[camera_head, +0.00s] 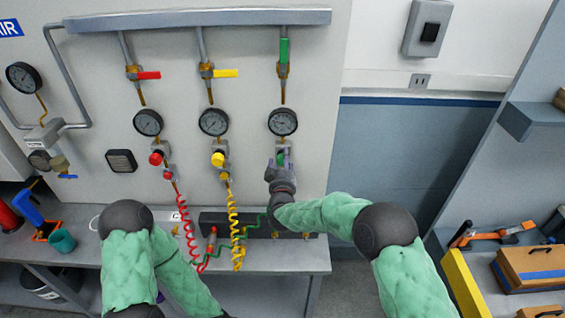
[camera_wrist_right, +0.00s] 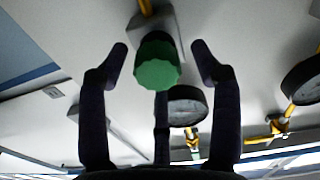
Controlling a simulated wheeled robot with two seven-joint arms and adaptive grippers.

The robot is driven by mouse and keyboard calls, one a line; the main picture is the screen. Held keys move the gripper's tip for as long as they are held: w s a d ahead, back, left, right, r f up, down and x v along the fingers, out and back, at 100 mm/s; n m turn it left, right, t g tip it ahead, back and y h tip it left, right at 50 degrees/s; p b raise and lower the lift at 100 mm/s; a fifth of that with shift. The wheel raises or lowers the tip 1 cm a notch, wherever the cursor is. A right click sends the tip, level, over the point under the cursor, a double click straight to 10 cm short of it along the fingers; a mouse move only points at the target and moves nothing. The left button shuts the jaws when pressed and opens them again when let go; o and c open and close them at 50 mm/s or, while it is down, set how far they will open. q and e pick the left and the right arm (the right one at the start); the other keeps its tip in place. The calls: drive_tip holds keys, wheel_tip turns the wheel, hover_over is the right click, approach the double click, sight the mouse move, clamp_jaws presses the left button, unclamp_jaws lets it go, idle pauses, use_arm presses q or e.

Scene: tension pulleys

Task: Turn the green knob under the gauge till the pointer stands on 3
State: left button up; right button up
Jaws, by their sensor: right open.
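The green knob (camera_wrist_right: 158,66) shows large in the right wrist view, between the two open fingers of my right gripper (camera_wrist_right: 160,62), with a gap on each side. In the head view the green knob (camera_head: 281,159) is mostly hidden by my right gripper (camera_head: 281,163), which is raised to it. The gauge (camera_head: 283,122) sits just above, with a dark face. Its pointer and numbers are too small to read. It also shows in the right wrist view (camera_wrist_right: 187,106). My left arm is low at the left, and its gripper does not show.
A red knob (camera_head: 156,158) and a yellow knob (camera_head: 218,159) sit to the left under their own gauges. Red and yellow coiled hoses hang below them. A bench (camera_head: 270,258) runs under the panel, and an orange-handled tool (camera_head: 500,233) lies at the right.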

drive_tip(key=c, duration=1.1)
drive_tip(key=m+b, duration=0.3)
drive_tip(key=b, duration=0.2)
drive_tip(key=shift+d+r+m, duration=0.1)
drive_tip(key=shift+m, duration=0.3)
drive_tip(key=shift+w+r+m+b, duration=0.1)
drive_tip(key=shift+r+m+b, duration=0.15)
drive_tip(key=shift+m+b, duration=0.45)
drive_tip(key=shift+r, duration=0.15)
drive_tip(key=o, duration=1.1)
drive_tip(key=shift+f, duration=0.35)
